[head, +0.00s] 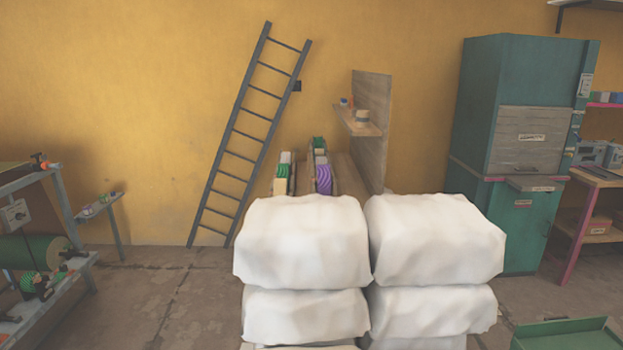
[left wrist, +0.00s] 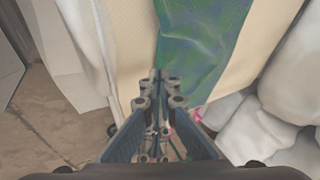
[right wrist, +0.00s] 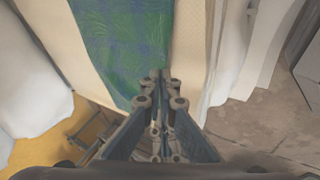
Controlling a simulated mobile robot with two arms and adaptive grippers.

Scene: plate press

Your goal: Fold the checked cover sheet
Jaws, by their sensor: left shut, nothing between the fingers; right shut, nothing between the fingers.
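The checked cover sheet (left wrist: 203,42), blue and green, shows in the left wrist view as a strip above my left gripper (left wrist: 158,92). It lies between cream-coloured bands. In the right wrist view the sheet (right wrist: 125,45) is a similar strip, to the upper left of my right gripper (right wrist: 160,92). Both grippers are shut and empty, with their tips in front of the sheet's lower part. I cannot tell whether the tips touch it. The head view shows neither the sheet nor the grippers.
Stacked white sacks (head: 302,242) stand close in front in the head view. A ladder (head: 243,140) leans on the yellow wall. A green cabinet (head: 480,110) stands at the right, a metal frame with a green roll (head: 38,252) at the left. Bare floor shows left of the sacks.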

